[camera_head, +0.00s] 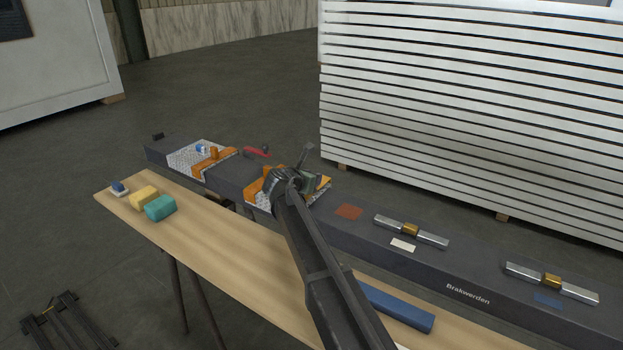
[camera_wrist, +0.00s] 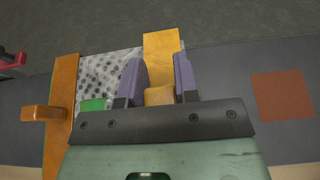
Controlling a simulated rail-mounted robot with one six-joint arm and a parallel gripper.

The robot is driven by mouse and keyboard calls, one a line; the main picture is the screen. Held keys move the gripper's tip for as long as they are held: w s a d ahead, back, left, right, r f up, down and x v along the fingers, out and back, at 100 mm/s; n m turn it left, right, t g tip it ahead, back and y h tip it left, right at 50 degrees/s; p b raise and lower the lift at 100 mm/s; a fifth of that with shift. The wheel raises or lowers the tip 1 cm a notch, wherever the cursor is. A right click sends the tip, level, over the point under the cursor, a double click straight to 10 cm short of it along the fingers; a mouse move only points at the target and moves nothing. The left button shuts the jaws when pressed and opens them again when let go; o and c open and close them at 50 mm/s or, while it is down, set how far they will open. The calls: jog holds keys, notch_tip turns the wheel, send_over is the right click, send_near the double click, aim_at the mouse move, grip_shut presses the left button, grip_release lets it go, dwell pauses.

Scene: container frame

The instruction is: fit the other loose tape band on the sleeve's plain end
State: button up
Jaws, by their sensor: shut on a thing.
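My gripper (camera_wrist: 159,82) is shut on the raised tab of an orange tape band (camera_wrist: 161,44), between two purple-grey fingers. This band lies across the right end of a spotted silver sleeve (camera_wrist: 105,66) on the dark beam; I cannot tell if it rests fully on it. Another orange band (camera_wrist: 62,85) with a tab crosses the sleeve's left end. In the head view the held band (camera_head: 323,184) shows just right of my gripper, and the other band (camera_head: 253,187) shows left of it. My arm hides much of the sleeve there.
Farther left on the beam (camera_head: 390,258) is another silver piece (camera_head: 185,160) with an orange band (camera_head: 212,163). A red tool (camera_head: 257,151) lies behind. A rust-red patch (camera_head: 349,212) is to the right.

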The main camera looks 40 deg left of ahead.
jog(key=shift+f+b, duration=0.6)
jog(key=shift+f, duration=0.1)
jog(key=o, duration=1)
jog(key=shift+r, duration=0.1)
jog(key=shift+c, duration=0.2)
jog(key=p+v, duration=0.4)
jog(key=v, duration=0.6)
jog(key=shift+s+r, duration=0.15)
jog(key=shift+s, duration=0.25)
